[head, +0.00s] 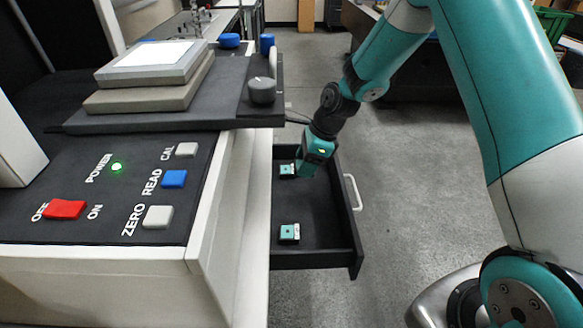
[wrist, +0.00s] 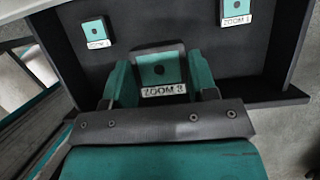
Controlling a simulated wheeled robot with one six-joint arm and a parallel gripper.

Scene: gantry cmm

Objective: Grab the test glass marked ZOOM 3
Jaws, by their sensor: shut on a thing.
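The test glass marked ZOOM 3 (wrist: 160,70) is a teal square plate with a dark central dot, a dark frame and a white label. In the wrist view it sits between the two teal fingers of my gripper (wrist: 161,78), which are shut on it. In the head view my gripper (head: 306,171) reaches down into the open drawer (head: 320,262). I cannot tell there whether the held glass is hidden or lifted clear of the drawer floor.
The wrist view shows a glass marked ZOOM 1 (wrist: 236,9) and another glass (wrist: 95,30) with a blurred label. The head view shows a glass (head: 289,232) near the drawer's front. The machine's dark ledge (head: 170,118) overhangs beside the drawer. Drawer walls surround my gripper.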

